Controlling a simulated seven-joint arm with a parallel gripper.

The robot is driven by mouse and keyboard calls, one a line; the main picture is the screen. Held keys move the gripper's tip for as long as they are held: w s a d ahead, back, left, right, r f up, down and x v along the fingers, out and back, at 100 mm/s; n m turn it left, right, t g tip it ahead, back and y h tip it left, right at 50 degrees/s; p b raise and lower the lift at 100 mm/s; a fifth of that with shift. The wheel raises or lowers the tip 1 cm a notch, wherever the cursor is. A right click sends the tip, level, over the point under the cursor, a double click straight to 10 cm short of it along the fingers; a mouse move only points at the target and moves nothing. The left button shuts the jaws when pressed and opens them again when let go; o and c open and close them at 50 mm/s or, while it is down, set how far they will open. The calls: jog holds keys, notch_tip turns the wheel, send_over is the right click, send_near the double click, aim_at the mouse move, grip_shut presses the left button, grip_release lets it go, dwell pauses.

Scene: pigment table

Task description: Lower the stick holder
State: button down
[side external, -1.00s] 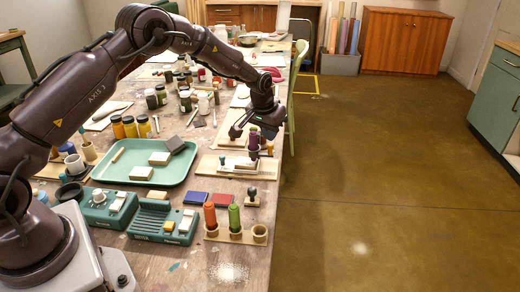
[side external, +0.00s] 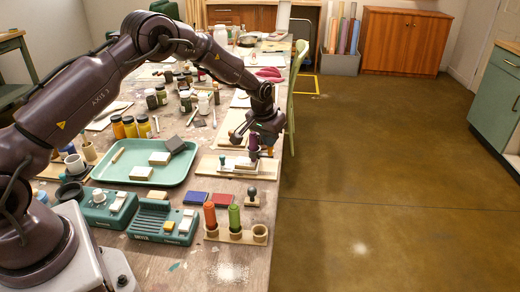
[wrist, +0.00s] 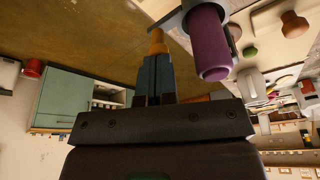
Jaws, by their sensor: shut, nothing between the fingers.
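A purple stick (side external: 253,142) stands upright at the right edge of the table, close beside my gripper (side external: 266,146). In the wrist view the purple stick (wrist: 208,44) passes through a grey ring-shaped holder (wrist: 172,20). My gripper (wrist: 154,75) has its two fingers together with no gap, just beside the stick and the holder. An orange-yellow piece (wrist: 157,42) shows right at the fingertips; I cannot tell whether they touch it. Below the stick lies a wooden board (side external: 208,166) with a pale block on it. My gripper hides part of the holder in the side view.
A dark-knobbed stamp (side external: 252,194), red and blue pads and a teal tray (side external: 118,172) are nearby. The floor right of the table is open.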

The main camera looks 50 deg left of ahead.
jog(key=shift+f, duration=0.3)
jog(key=shift+r, duration=3.55)
jog(key=s+d+r+m, duration=0.1)
jog(key=s+d+r, duration=0.2)
jog(key=s, duration=0.9)
jog(key=s+d+r+m+t, duration=0.1)
jog(key=s+d+r, duration=0.2)
jog(key=s+r, duration=0.6)
jog(key=s+d+r+m+t, duration=0.1)
jog(key=s+d+r, duration=0.3)
jog(key=s, duration=1.1)
jog(key=shift+s+r+h, duration=0.25)
jog(key=shift+r+h, duration=0.15)
jog(key=shift+r, duration=1.05)
